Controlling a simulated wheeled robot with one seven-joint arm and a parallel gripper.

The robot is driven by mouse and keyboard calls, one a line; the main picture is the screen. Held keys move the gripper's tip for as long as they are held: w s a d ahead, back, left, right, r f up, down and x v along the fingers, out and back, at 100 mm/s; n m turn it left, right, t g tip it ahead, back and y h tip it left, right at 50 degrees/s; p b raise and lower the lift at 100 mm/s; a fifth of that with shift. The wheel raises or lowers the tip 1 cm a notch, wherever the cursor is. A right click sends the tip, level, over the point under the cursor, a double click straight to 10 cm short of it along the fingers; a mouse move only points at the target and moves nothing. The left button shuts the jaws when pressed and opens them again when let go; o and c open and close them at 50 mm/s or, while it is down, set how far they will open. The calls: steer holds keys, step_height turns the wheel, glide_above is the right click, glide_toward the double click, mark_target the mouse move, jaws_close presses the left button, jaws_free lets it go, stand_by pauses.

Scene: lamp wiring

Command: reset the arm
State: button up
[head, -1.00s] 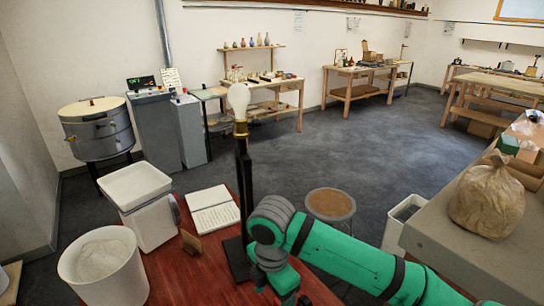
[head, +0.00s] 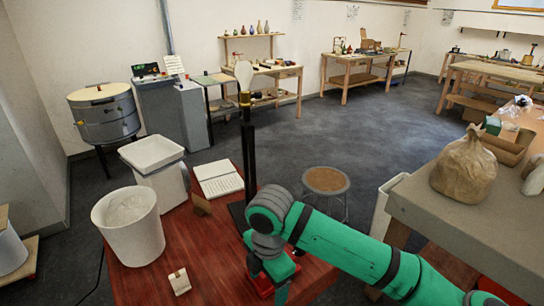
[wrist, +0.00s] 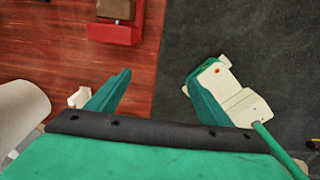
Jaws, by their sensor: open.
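My gripper (wrist: 157,92) is open in the wrist view, its two green fingers wide apart with nothing between them. It hangs over the edge between the red tabletop (wrist: 60,60) and the dark floor. In the head view my green arm reaches in from the lower right and bends down at the table's front; the fingertips cannot be made out there. A lamp with a black post (head: 249,160) and a pale bulb (head: 244,74) stands upright on the red table, behind the arm's bend.
A white bucket (head: 132,230), white bin (head: 165,185), notebook (head: 218,180) and small white piece (head: 180,281) are at left. A cream object (wrist: 240,100) shows by the right finger. A stool (head: 326,181) and grey bench (head: 440,215) stand right.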

steer(key=w+a+r+m+t+y, duration=0.1)
steer(key=a+r+m+t+y, duration=0.2)
steer(key=a, duration=0.6)
steer(key=w+a+r+m+t+y, duration=0.1)
steer(key=w+a+r+m+y, duration=0.1)
steer(key=a+y, duration=0.55)
steer(key=w+a+r+m+t+y, duration=0.1)
steer(key=a+r+m+t+y, duration=0.15)
steer(key=a, duration=0.75)
steer(key=s+d+f+m+t+h, duration=0.5)
steer(key=s+d+f+m, duration=0.1)
steer(key=d+f+m, duration=0.3)
steer(key=s+d+f+m+t+h, duration=0.5)
steer(key=d+f+m, duration=0.2)
steer(key=f+m, duration=0.25)
steer(key=s+d+f+h, duration=0.1)
steer(key=s+d, duration=0.3)
steer(key=s, duration=0.3)
steer(key=s+d+f+g+h, duration=0.1)
steer(key=s+d, duration=0.3)
steer(key=s, duration=0.4)
steer(key=s+d+f+h, duration=0.1)
steer(key=s+d, duration=0.3)
steer(key=s, duration=0.4)
steer(key=shift+s+f+n+h, duration=0.25)
steer(key=shift+n+h, duration=0.05)
steer(key=shift+n, duration=0.1)
